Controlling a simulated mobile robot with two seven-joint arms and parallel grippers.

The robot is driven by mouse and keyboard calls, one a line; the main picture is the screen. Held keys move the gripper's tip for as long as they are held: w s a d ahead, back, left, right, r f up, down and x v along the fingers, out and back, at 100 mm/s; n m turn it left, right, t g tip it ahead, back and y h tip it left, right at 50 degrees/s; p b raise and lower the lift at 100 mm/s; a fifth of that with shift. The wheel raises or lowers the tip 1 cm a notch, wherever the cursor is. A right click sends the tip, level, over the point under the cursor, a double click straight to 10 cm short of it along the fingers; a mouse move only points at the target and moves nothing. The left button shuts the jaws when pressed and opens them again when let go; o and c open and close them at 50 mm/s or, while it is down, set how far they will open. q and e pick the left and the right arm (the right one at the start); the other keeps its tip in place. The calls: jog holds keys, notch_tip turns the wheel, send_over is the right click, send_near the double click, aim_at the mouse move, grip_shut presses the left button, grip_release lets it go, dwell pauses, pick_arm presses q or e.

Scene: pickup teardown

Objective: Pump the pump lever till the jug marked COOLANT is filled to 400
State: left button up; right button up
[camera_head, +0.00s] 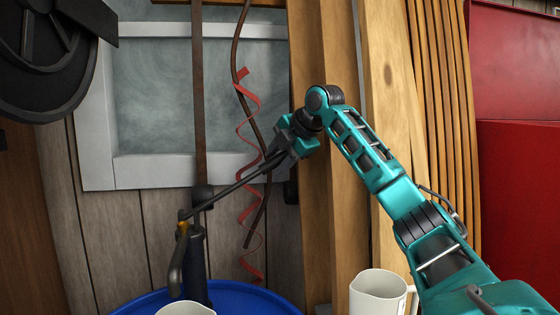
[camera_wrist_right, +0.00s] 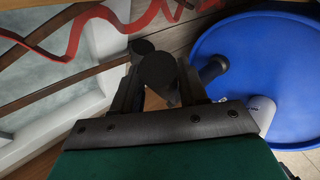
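The dark hand pump (camera_head: 193,262) stands upright on a blue drum (camera_head: 262,297). Its pump lever (camera_head: 232,187) slopes up to the right, with its far end raised. My right gripper (camera_head: 280,160) is shut on the lever's end; the right wrist view shows the round black grip (camera_wrist_right: 158,75) between the fingers. A white jug (camera_head: 186,309) shows only its rim at the bottom edge, below the pump's spout. A second white jug (camera_head: 378,294) stands to the right. I cannot read a COOLANT mark or a fill level on either. My left gripper is out of view.
A red curled strip (camera_head: 243,130) and a dark rod (camera_head: 238,40) hang behind the lever. A pale framed panel (camera_head: 150,90) and wooden planks (camera_head: 385,100) stand behind. A red surface (camera_head: 518,180) is at the right, and a black wheel-like part (camera_head: 40,60) at the upper left.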

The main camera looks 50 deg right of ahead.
jog(key=shift+o, duration=1.1)
jog(key=shift+a, duration=0.1)
jog(key=v, duration=1.3)
